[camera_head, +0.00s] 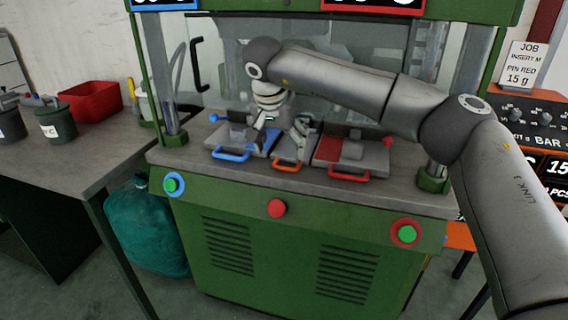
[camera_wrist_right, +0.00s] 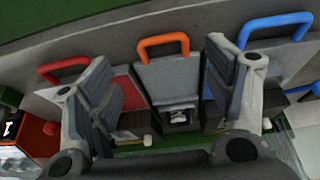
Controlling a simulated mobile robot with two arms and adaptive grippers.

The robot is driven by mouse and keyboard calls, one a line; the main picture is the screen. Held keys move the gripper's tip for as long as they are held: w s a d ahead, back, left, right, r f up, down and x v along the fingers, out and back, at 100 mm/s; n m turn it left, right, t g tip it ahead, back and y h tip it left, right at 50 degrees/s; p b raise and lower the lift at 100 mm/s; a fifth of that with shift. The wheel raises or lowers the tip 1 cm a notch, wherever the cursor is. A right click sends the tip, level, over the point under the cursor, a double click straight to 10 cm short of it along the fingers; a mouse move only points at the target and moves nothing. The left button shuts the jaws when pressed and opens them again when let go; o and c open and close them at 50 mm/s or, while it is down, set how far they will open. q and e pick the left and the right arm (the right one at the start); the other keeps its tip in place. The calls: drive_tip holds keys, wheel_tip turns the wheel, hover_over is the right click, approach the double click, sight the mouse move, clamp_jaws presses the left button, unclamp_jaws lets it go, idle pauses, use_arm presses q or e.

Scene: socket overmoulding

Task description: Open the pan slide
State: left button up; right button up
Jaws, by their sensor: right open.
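Three slides with loop handles sit side by side on the press bed. One has a blue handle (camera_head: 231,157), the middle one an orange handle (camera_head: 287,167), and one a red handle (camera_head: 348,177). I cannot tell from any label which is the pan slide. My right gripper (camera_head: 281,133) is above the middle slide, open and empty. In the right wrist view its spread fingers (camera_wrist_right: 160,65) frame the grey middle slide, with the orange handle (camera_wrist_right: 163,42) beyond the fingertips. The red handle (camera_wrist_right: 62,68) and blue handle (camera_wrist_right: 275,25) lie to either side. My left gripper is out of view.
The green press (camera_head: 290,240) has buttons on its front. Its posts and clear guard stand around the bed. A side table (camera_head: 100,145) at left carries a red bin (camera_head: 91,101) and dark pots. A control box (camera_head: 530,125) stands at right. The bed's front edge is clear.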

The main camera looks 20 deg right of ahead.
sight(286, 167)
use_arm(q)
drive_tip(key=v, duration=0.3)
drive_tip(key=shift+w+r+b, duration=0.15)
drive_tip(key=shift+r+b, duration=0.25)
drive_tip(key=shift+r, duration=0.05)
use_arm(e)
drive_tip(key=x, duration=0.7)
drive_tip(key=shift+f, duration=0.3)
drive_tip(key=shift+s, duration=0.1)
drive_tip(key=c, duration=1.3)
clamp_jaws()
